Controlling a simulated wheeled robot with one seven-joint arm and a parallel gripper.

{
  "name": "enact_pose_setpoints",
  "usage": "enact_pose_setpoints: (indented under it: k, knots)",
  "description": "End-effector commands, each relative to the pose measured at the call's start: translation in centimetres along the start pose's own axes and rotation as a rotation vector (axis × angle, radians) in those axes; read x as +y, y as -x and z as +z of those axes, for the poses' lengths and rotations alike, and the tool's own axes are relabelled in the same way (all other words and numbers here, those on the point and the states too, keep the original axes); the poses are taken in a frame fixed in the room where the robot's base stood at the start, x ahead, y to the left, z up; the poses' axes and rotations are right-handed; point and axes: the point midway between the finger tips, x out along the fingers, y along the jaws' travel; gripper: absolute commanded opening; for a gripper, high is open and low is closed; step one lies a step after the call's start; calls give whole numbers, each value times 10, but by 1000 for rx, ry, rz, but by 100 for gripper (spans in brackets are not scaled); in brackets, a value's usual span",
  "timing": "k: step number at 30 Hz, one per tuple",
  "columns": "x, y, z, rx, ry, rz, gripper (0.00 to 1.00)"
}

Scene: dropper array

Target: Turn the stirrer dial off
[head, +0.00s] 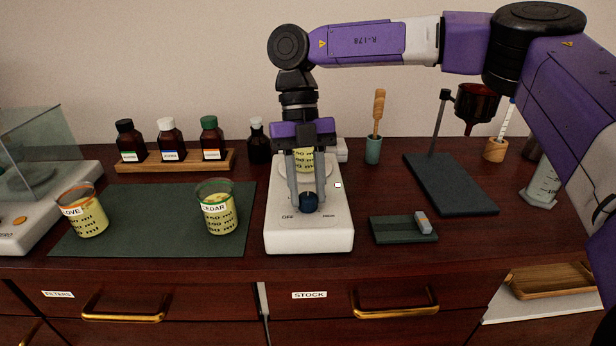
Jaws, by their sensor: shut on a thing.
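The white stirrer (279,238) stands near the front middle of the bench. A beaker of yellow liquid (303,160) stands on the stirrer plate, partly hidden behind my gripper. The dial's pointer is too small to read.
Left, a dark green mat (150,231) holds a beaker labelled CEDAR (217,212) and another beaker (83,214). Brown bottles stand on a wooden rack (185,163) behind. Right are a small dark tray (400,233) and a stand base (455,186). Bench space between is clear.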

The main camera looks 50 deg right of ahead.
Motion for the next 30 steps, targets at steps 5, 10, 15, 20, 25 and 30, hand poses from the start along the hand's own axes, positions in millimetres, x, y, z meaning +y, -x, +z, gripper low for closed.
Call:
enact_pose_setpoints:
  k: [5,10,15,20,25,30]
  knots:
    - [2,3,-1,-1,155,-65,0]
    - [3,2,-1,-1,304,-127,0]
    - [4,1,-1,-2,453,-189,0]
    - [4,0,-1,-2,594,-247,0]
    - [5,0,-1,-3,743,-310,0]
    - [6,-1,-2,-4,892,-372,0]
